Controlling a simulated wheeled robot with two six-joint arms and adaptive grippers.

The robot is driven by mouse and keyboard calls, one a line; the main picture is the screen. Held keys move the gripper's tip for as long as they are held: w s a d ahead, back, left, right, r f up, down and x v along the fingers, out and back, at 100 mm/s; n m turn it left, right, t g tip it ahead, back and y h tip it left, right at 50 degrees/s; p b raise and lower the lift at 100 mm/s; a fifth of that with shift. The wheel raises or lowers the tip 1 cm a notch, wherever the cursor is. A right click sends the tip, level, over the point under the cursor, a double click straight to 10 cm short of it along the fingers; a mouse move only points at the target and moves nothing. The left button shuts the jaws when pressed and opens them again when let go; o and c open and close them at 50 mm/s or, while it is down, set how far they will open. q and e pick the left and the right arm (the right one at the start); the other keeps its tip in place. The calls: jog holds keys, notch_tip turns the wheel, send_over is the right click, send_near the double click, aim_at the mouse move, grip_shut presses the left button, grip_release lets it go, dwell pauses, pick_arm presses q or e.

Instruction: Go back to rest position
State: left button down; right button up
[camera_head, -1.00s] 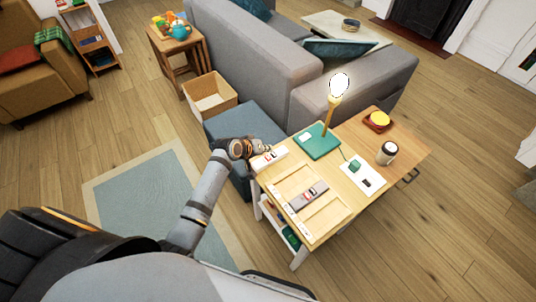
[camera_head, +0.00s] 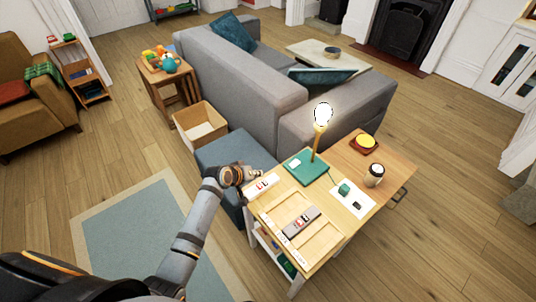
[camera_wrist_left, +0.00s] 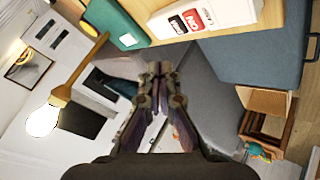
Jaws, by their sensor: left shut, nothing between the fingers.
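My left gripper (camera_head: 256,178) reaches in from the left and hangs at the left edge of the small wooden table (camera_head: 325,243), beside a white box with red and black marks (camera_head: 263,187). In the left wrist view, the fingers of my left gripper (camera_wrist_left: 157,80) are closed together with nothing between them. The white box (camera_wrist_left: 205,17) shows beyond them, apart from the fingertips. My right gripper is in neither view.
A blue ottoman (camera_head: 222,152) and an open box (camera_head: 201,128) stand behind my left arm. Floor at right is clear.

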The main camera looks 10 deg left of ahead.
pick_arm(q)
jog(key=s+a+r+m+g+y, duration=0.1)
jog(key=s+a+r+m+y, duration=0.1)
jog(key=s, duration=0.7)
jog(key=s+a+r+m+g+y, duration=0.1)
jog(key=s+a+r+g, duration=0.1)
jog(key=s, duration=0.7)
jog(key=s+a+r+m+g+y, duration=0.1)
jog(key=s+a+r+m+y, duration=0.15)
jog(key=s, duration=0.55)
jog(key=s+a+f+n+g, duration=0.1)
jog(key=s+a+f, duration=0.1)
jog(key=f, duration=1.2)
jog(key=s+a+f+g, duration=0.1)
jog(key=f, duration=1.3)
jog(key=s+a+f+g, duration=0.1)
jog(key=s+f, duration=1.3)
jog(key=s, duration=0.4)
jog(key=shift+f+h, duration=0.35)
